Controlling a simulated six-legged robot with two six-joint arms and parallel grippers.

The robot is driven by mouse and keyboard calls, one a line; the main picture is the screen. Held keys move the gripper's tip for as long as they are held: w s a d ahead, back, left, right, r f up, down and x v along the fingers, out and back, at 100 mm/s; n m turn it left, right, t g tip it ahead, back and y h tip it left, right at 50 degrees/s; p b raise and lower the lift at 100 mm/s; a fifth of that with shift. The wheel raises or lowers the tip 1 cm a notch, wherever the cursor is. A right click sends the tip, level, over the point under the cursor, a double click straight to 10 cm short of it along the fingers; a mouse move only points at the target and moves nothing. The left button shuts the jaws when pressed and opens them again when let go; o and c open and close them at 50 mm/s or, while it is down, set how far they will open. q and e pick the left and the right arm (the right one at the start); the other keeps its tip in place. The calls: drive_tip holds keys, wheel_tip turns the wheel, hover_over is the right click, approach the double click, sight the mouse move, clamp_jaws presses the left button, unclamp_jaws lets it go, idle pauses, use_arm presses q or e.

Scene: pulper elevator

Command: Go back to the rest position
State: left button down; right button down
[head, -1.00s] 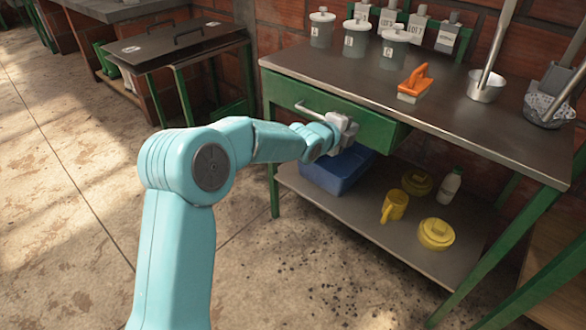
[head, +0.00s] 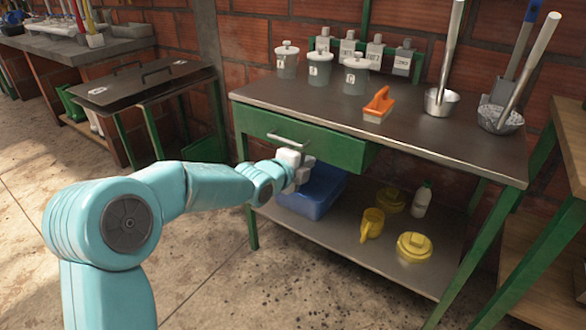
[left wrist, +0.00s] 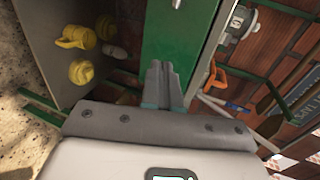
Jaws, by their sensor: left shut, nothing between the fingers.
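My left gripper (head: 297,168) is in front of the green drawer (head: 300,138) of the metal-topped table, just below the drawer's grey handle (head: 288,140). In the left wrist view its two fingers (left wrist: 157,72) are together with nothing between them. The drawer's green front (left wrist: 170,40) lies ahead of them there. Whether the fingertips touch the drawer front I cannot tell. My right gripper is not in view.
The table top (head: 330,112) bears lidded pots (head: 320,72), an orange-handled brush (head: 379,104) and a metal pot (head: 440,102). A blue bin (head: 315,192) and yellow containers (head: 414,246) stand on the lower shelf (head: 340,240). Floor is open at left.

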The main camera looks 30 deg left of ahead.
use_arm(q)
drive_tip(key=v, duration=0.5)
drive_tip(key=shift+s, duration=0.1)
drive_tip(key=s+d+f+n+g+h, duration=0.1)
drive_tip(key=s+d+f+g, duration=0.2)
drive_tip(key=f, duration=0.6)
drive_tip(key=s+d+f+n+g, duration=0.1)
drive_tip(key=s+d+f+g, duration=0.15)
drive_tip(key=d+f, duration=0.45)
drive_tip(key=s+d+f+n+g+h, duration=0.1)
drive_tip(key=s+f+g, duration=0.15)
drive_tip(key=f, duration=0.85)
drive_tip(key=s+d+f+n+g+h, duration=0.1)
drive_tip(key=s+d+f+n+g, duration=0.35)
drive_tip(key=s, duration=0.55)
drive_tip(key=s+d+f+n+g, duration=0.1)
drive_tip(key=s+d+f+n, duration=0.2)
drive_tip(key=s+f+n, duration=0.45)
drive_tip(key=s+r+n+p, duration=0.3)
drive_tip(key=r+p, duration=1.1)
drive_tip(key=s+r+n+p, duration=0.3)
drive_tip(key=r+p, duration=1.1)
drive_tip(key=p, duration=0.1)
drive_tip(key=shift+s+r, duration=0.25)
